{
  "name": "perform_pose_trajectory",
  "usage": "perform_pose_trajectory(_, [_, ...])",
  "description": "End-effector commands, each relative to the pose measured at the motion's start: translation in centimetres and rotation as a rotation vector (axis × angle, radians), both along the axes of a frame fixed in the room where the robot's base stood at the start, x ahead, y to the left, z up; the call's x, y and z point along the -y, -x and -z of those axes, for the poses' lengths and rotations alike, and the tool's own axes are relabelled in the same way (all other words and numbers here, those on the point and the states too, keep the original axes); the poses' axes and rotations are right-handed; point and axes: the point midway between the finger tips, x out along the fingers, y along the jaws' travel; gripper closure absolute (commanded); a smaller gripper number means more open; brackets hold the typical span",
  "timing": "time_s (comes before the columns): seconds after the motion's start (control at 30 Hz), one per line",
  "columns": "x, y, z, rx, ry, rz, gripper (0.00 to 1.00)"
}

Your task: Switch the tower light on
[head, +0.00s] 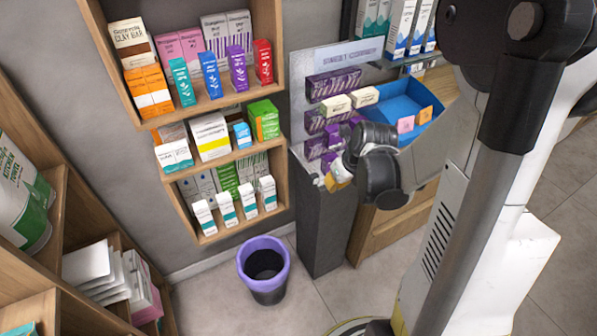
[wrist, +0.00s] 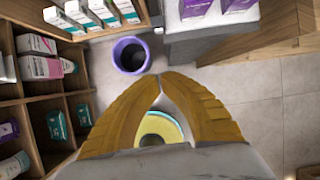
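I cannot make out a tower light or its switch in either view. My gripper (head: 338,180) is at the end of my folded arm in the head view, in front of the counter display. It is largely hidden there by my own arm links. In the wrist view, the two ribbed yellow-brown fingers of my gripper (wrist: 161,80) come together at their tips. Nothing is seen held between them, and the floor shows past the tips.
Wooden wall shelves (head: 218,100) with boxed goods stand at the back left, and another shelf unit (head: 60,285) at the left. A purple bin (head: 264,250) is on the floor. A blue tray (head: 388,99) lies on the counter. Tiled floor (head: 560,190) is clear at right.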

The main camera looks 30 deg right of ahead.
Motion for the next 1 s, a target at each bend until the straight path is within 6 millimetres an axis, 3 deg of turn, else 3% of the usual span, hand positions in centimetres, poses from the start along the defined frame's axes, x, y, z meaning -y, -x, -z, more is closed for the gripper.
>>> perform_pose_trajectory(0.47, [0.1,-0.2,0.6,-0.001,-0.012,0.026,1.0])
perform_pose_trajectory(0.67, [0.0,-1.3,3.4,-0.001,-0.013,0.025,1.0])
perform_pose_trajectory(1.0, [-0.1,-4.1,10.1,-0.001,-0.013,0.025,1.0])
